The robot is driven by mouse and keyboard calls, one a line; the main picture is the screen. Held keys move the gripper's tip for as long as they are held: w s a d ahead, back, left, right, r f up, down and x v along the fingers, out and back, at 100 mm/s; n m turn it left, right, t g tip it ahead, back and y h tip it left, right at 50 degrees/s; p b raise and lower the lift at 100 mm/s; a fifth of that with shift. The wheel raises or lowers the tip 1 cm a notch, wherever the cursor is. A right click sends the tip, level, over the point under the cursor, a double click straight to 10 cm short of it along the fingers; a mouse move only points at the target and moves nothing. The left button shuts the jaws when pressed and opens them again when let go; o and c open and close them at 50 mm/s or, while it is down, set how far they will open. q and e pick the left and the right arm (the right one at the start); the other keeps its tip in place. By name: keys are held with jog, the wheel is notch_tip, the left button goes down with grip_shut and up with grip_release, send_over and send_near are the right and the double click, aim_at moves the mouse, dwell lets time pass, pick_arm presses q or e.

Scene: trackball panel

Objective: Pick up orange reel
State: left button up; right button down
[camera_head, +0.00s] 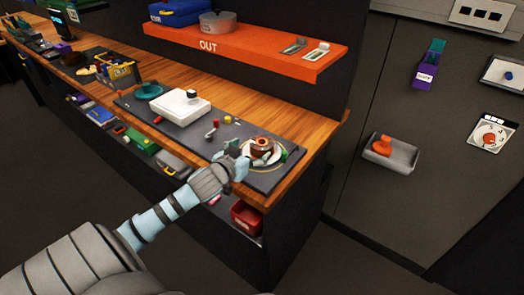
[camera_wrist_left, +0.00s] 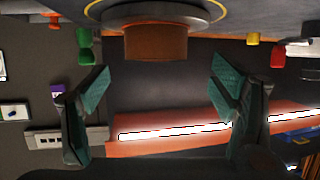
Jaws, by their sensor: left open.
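The orange reel (camera_head: 263,144), brownish orange, sits on a white round plate (camera_head: 247,148) at the right end of the dark panel on the wooden bench. In the left wrist view, which looks upside down, the reel (camera_wrist_left: 156,43) shows at the top centre. My left gripper (camera_head: 248,157) is just left of and in front of the reel in the head view. In the wrist view its two teal fingers (camera_wrist_left: 162,85) are spread wide and empty, with the reel beyond them and apart from them. My right gripper is not in view.
An orange shelf (camera_head: 245,47) overhangs behind. A grey tray (camera_head: 404,156) holding a red-orange piece is on the right wall.

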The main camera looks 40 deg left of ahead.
aim_at(260, 146)
pick_arm(q)
jog(key=x, duration=0.5)
jog(key=b+x, duration=0.1)
jog(key=x, duration=0.2)
jog(key=shift+d, duration=0.25)
jog(key=shift+r, duration=0.1)
jog(key=c, duration=1)
